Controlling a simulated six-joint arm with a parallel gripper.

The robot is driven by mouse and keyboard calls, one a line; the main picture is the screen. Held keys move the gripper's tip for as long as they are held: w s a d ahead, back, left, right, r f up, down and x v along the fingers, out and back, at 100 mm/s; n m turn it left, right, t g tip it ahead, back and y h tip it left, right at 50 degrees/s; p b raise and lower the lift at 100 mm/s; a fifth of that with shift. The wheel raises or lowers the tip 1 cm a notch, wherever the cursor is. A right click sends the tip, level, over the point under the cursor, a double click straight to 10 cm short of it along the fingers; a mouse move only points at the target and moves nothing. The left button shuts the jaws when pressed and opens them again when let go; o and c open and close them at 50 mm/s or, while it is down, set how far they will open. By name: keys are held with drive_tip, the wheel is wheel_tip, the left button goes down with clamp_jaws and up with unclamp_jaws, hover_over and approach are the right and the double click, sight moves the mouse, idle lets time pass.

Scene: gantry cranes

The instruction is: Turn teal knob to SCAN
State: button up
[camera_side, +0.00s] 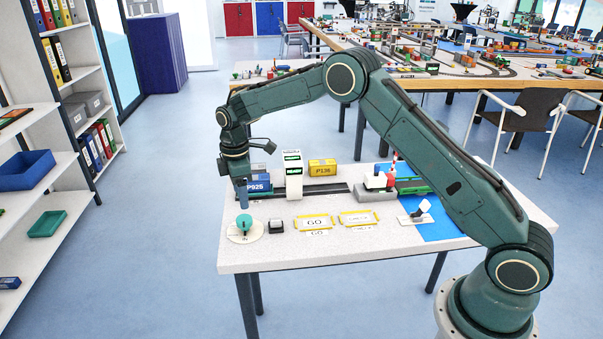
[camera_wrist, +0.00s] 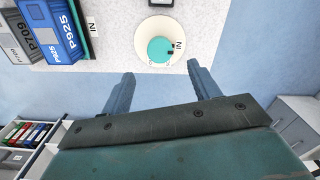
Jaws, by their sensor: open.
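The teal knob (camera_side: 244,222) sits on a round cream plate (camera_side: 236,238) at the near left corner of the white table. In the wrist view the knob (camera_wrist: 158,49) shows whole on its plate (camera_wrist: 153,27), with a small dark mark on its right side. Labels beside it are partly legible, with "IN" readable; I cannot read SCAN. My gripper (camera_side: 242,199) points down just above the knob and looks apart from it. In the wrist view its two fingers (camera_wrist: 160,72) are spread and empty, with the knob just beyond the gap between their tips.
A small dark button box (camera_side: 276,226) stands right of the knob, then yellow-framed cards (camera_side: 315,222) and a lever switch (camera_side: 416,215). Behind the knob are a blue P925 container (camera_side: 259,186), a white scanner arch (camera_side: 293,178) and a yellow container (camera_side: 322,168). The table's left edge is close.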

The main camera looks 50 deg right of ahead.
sight(244, 218)
drive_tip(key=shift+f, duration=3.9)
drive_tip(key=c, duration=1)
drive_tip(key=shift+o, duration=0.2)
drive_tip(key=shift+m, duration=0.4)
drive_tip(key=m, duration=1.1)
